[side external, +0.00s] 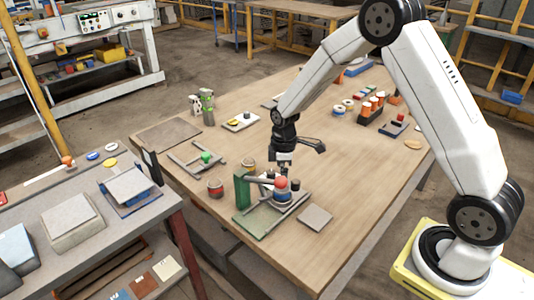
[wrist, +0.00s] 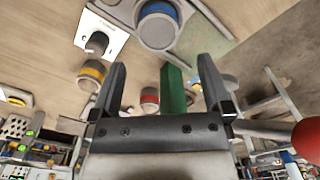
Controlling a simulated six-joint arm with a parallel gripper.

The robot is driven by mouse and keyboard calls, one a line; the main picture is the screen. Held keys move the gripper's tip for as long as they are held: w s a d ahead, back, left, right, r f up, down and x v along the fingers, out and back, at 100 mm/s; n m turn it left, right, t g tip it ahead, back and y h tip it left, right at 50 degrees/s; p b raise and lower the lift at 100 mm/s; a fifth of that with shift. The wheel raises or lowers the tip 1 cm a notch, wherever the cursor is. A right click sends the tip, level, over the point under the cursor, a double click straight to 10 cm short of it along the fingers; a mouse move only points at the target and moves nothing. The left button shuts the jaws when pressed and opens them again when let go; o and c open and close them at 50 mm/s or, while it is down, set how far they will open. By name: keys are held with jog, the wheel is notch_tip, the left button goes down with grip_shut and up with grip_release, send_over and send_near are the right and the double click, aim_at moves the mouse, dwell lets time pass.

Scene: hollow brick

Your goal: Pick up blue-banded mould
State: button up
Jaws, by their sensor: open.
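The blue-banded mould (wrist: 158,24) is a pale round cup with a blue band, near the top of the wrist view beyond my fingertips. In the side view a blue-banded round piece (side external: 282,197) stands on the green-edged fixture, with a red ball above it. I cannot tell if the ball rests on it. My gripper (side external: 284,168) points down just above this fixture. Its two fingers (wrist: 160,64) are apart with nothing held between them. The mould is clear of both fingers in the wrist view.
A green post (side external: 241,188) rises beside the mould and shows between my fingers in the wrist view. A red-banded cup (side external: 215,188) and a yellow-banded cup (side external: 248,165) stand nearby. A grey square plate (side external: 314,218) lies to the right. The table's right middle is mostly clear.

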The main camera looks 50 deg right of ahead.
aim_at(282, 194)
jog(key=shift+f, duration=1.25)
jog(key=shift+d+f, duration=0.1)
jog(key=shift+f, duration=2.5)
jog(key=shift+w, duration=0.1)
grip_shut()
